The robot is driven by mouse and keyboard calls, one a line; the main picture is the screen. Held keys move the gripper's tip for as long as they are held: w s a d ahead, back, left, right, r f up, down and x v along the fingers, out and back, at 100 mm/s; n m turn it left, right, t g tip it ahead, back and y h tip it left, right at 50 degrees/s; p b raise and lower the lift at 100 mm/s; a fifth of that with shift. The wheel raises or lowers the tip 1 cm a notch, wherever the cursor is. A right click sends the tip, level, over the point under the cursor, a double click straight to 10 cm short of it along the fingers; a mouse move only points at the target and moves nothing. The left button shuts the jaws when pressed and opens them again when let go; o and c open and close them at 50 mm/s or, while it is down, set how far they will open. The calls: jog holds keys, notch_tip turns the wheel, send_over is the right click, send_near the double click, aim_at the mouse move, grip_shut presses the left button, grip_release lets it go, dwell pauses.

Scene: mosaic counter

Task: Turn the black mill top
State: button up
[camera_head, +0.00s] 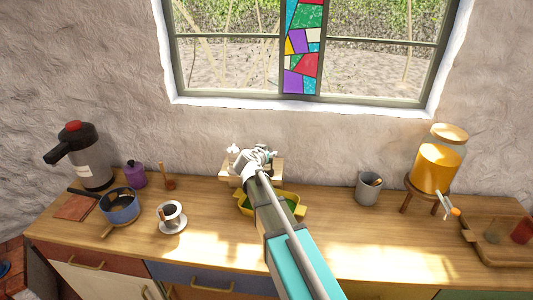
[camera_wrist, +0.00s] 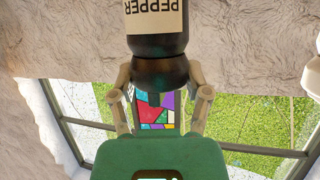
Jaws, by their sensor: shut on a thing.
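The black pepper mill, with a cream label reading PEPPER (camera_wrist: 156,15), appears upside down at the top of the wrist view. Its rounded black mill top (camera_wrist: 160,76) sits between the two fingers of my gripper (camera_wrist: 161,88). The fingers are closed on the top from both sides. In the head view my gripper (camera_head: 252,158) is over the back middle of the counter, near the wall below the window. My arm and gripper hide the mill there.
A yellow-rimmed green tray (camera_head: 246,208) lies under my arm on the wooden counter (camera_head: 335,232). A grey cup (camera_head: 368,189) and an orange drink dispenser (camera_head: 437,165) stand right.

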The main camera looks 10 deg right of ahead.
jog(key=shift+m+g+h, duration=0.4)
jog(key=shift+m, duration=0.2)
jog(key=o, duration=1.2)
jog(key=shift+f, duration=0.1)
jog(key=shift+n+y, duration=0.3)
jog(key=shift+n, duration=0.1)
jog(key=shift+s+n+t+y, duration=0.1)
jog(key=shift+n+t+y, duration=0.5)
jog(key=shift+t, duration=0.1)
jog(key=shift+n+t+y, duration=0.5)
jog(key=shift+n+y, duration=0.8)
jog(key=shift+n+y, duration=0.5)
jog(key=shift+y, duration=0.2)
jog(key=shift+d+n+y, duration=0.1)
jog(key=shift+n+y, duration=2.8)
jog(key=shift+y, duration=0.4)
